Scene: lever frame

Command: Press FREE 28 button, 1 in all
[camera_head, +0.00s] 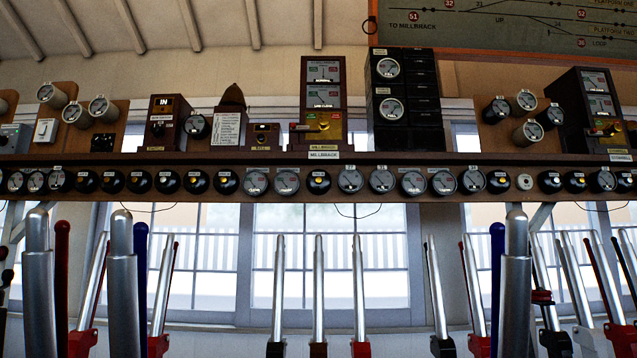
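A long row of round dials and black round knobs runs along the front edge of the instrument shelf (460,158). The small labels above them are too small to read, so I cannot tell which one is FREE 28. Black knobs (167,181) stand in a group left of the middle. A black one with a yellow centre (318,182) sits near the middle. Neither of my grippers shows in this view.
Tall silver levers (319,290) stand in a row below the shelf, with several close, larger ones such as the left one (122,270). Block instruments (323,90) and a black cabinet (403,100) stand on the shelf. A track diagram (500,25) hangs above.

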